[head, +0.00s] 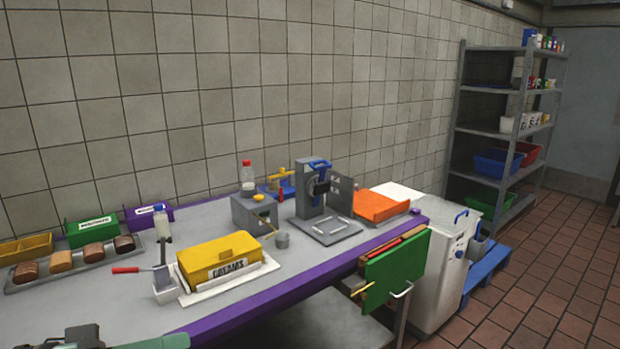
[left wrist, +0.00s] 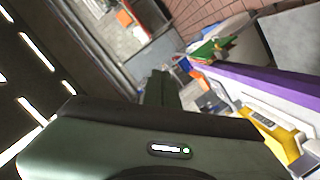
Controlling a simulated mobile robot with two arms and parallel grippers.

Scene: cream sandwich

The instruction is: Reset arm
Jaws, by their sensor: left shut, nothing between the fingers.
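My left gripper (left wrist: 160,90) shows in the left wrist view as a dark, narrow shape past its dark green body, which has a small lit panel. It is shut and holds nothing that I can see. In the head view only a grey-green part of my left arm shows, cut off at the bottom left edge, in front of the table and apart from the things on it. My right gripper is in neither view.
The grey table (head: 110,300) has a purple edge. On it are a yellow CREAMS box (head: 215,255), a long tray with several brown pieces, a grey press (head: 310,190) and an orange tray (head: 380,206). A white bin and a shelf (head: 500,125) stand right.

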